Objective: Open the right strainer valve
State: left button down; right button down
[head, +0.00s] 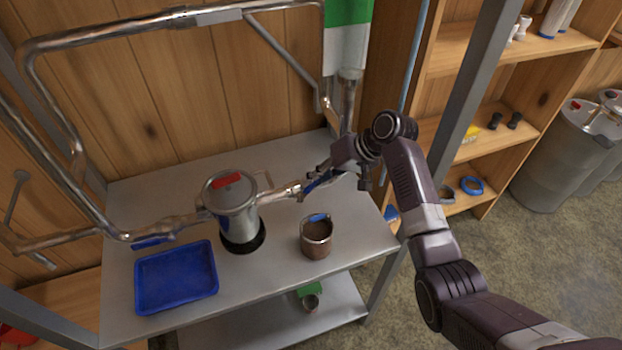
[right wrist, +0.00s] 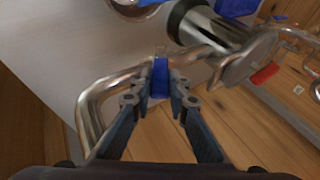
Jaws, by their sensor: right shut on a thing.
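The metal strainer canister (head: 232,212) stands on the steel table with a red handle on its lid. It also shows in the right wrist view (right wrist: 248,62). A metal pipe leaves its right side and carries the blue valve handle (right wrist: 160,80). My right gripper (head: 318,181) reaches in from the right at this pipe. In the right wrist view its two fingertips (right wrist: 161,84) are closed on the blue handle, one on each side. In the head view the gripper partly hides the handle. My left gripper is not in view.
A blue tray (head: 177,278) lies at the table's front left. A cup of brown material (head: 316,239) stands below my right gripper. Metal pipes (head: 120,38) frame the left and back. A wooden shelf (head: 480,60) and grey barrels (head: 560,160) stand to the right.

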jog(key=shift+w+d+y, duration=0.15)
jog(key=shift+d+y, duration=0.05)
jog(key=shift+y, duration=0.1)
jog(key=c, duration=1.8)
grip_release()
jog(key=shift+c, duration=0.2)
notch_tip(320, 180, up, 10)
jog(key=shift+f, duration=0.1)
